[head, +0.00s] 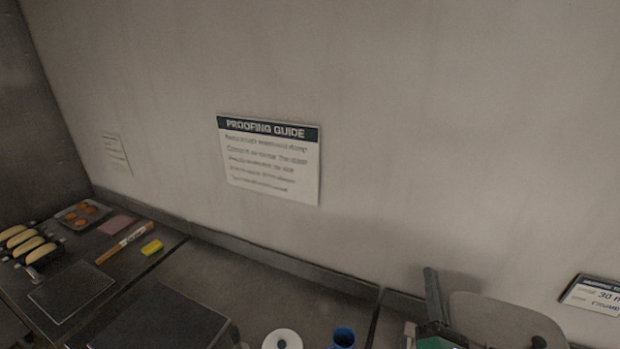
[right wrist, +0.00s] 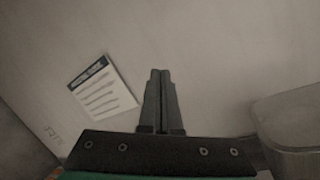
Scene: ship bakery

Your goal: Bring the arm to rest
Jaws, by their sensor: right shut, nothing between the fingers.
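My right gripper (head: 431,272) shows at the lower right of the head view, its dark fingers pointing up in front of the pale wall. In the right wrist view its two fingers (right wrist: 160,76) are together, with nothing between them. It is clear of the things on the counter in that view. My left gripper is not in view.
Below the proofing guide sign (head: 270,160), the counter holds a dark board (head: 160,325), a white round item (head: 282,340) and a blue cup (head: 343,338). Loaves (head: 28,245), a yellow block (head: 151,247) and a rolling-pin-like stick (head: 125,243) lie left. A pale bin (head: 505,318) stands right, by my gripper.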

